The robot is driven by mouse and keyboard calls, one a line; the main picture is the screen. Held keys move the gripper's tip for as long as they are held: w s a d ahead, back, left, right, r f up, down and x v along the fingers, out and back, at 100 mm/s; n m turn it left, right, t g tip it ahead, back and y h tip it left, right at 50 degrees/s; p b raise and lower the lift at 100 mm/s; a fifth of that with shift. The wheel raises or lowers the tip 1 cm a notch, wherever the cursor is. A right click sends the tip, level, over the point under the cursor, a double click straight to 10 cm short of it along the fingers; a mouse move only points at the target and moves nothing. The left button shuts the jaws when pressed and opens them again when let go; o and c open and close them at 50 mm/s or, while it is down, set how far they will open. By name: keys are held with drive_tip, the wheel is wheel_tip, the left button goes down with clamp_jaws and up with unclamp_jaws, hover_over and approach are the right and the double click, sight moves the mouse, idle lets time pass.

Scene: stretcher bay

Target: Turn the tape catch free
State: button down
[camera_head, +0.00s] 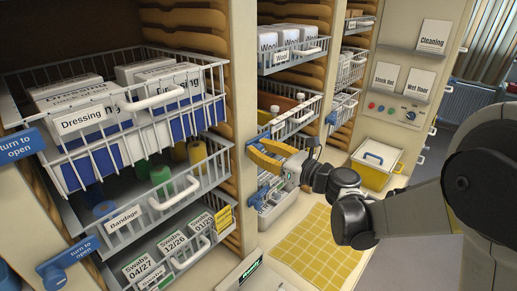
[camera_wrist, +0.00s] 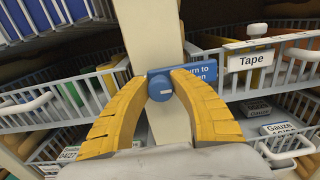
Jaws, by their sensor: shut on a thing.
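The blue tape catch shows in the wrist view as a round knob (camera_wrist: 160,88) with a flat plate reading "turn to open", partly hidden by a finger. The plate lies level and reaches right from the post, across the edge of the basket labelled Tape (camera_wrist: 250,62). My gripper (camera_wrist: 160,78) has its yellow fingers closed around the knob, one on each side. In the head view my gripper (camera_head: 262,152) is at the post between the two basket columns. The Tape label is not readable there.
Left of the post are wire baskets of dressings (camera_head: 110,130), bandages (camera_head: 160,205) and swabs (camera_head: 180,260). Other blue catches (camera_head: 68,265) sit at the left. A Wool basket (camera_head: 290,55) is above. A yellow bin (camera_head: 375,165) and a yellow mat (camera_head: 310,245) lie to the right.

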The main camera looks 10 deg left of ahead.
drive_tip(key=m+b, duration=0.3)
drive_tip(key=shift+f+m, duration=0.15)
drive_tip(key=shift+m, duration=0.25)
drive_tip(key=m+b, duration=0.2)
drive_tip(key=m, duration=0.1)
drive_tip(key=shift+w+d+m, duration=0.1)
drive_tip(key=shift+m, duration=0.3)
drive_tip(key=m+b, duration=0.2)
drive_tip(key=m, duration=0.3)
drive_tip(key=shift+m+b, duration=1.3)
drive_tip(key=shift+m, duration=0.4)
